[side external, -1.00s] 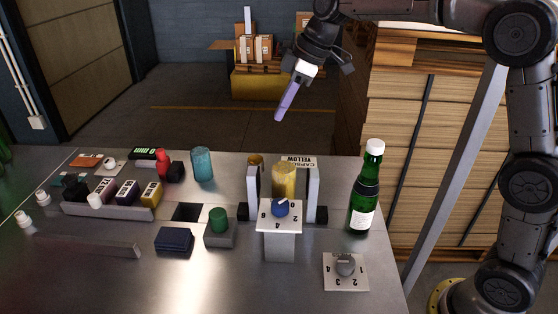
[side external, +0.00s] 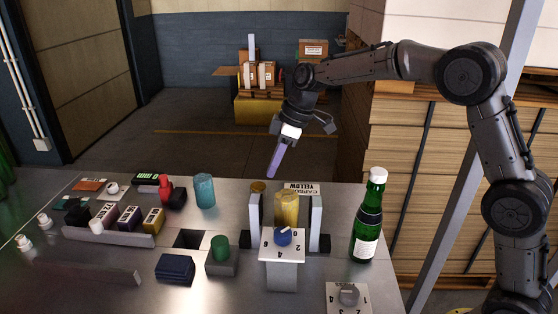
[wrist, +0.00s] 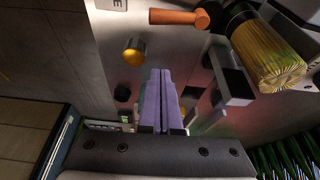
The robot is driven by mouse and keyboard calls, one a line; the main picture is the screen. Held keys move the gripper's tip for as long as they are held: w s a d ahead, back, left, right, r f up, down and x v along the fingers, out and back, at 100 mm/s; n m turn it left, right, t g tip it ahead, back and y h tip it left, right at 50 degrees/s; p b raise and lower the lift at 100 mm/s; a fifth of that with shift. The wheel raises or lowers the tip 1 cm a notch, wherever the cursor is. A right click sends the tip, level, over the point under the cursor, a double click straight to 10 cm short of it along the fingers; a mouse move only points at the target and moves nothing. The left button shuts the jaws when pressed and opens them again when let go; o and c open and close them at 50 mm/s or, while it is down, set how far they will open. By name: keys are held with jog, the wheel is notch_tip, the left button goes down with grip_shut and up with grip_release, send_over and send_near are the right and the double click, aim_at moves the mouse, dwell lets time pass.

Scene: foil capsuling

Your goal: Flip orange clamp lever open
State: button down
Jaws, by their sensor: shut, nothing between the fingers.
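The orange clamp lever (wrist: 178,17) shows at the top of the wrist view as a short bar with a rounded end, beside the clamp. I cannot make it out in the side view. The clamp's two upright pale jaws (side external: 315,224) stand around a yellow foil capsule (side external: 286,209), whose ridged side also shows in the wrist view (wrist: 265,50). My gripper (side external: 272,174) has slim purple fingers pressed together, pointing down, empty, above the bench's back edge. In the wrist view the fingers (wrist: 162,75) are below the lever and apart from it.
A green bottle (side external: 368,215) stands right, a teal cup (side external: 204,190) left. Several small items crowd the left of the metal bench (side external: 110,255).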

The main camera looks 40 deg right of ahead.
jog(key=x, duration=0.5)
jog(key=shift+f, duration=0.6)
jog(key=shift+s+d+f, duration=0.15)
jog(key=shift+s+d, duration=0.45)
jog(key=shift+d, duration=0.05)
jog(key=shift+s+d+f, duration=0.15)
jog(key=shift+s+d, duration=0.5)
jog(key=shift+d, duration=0.05)
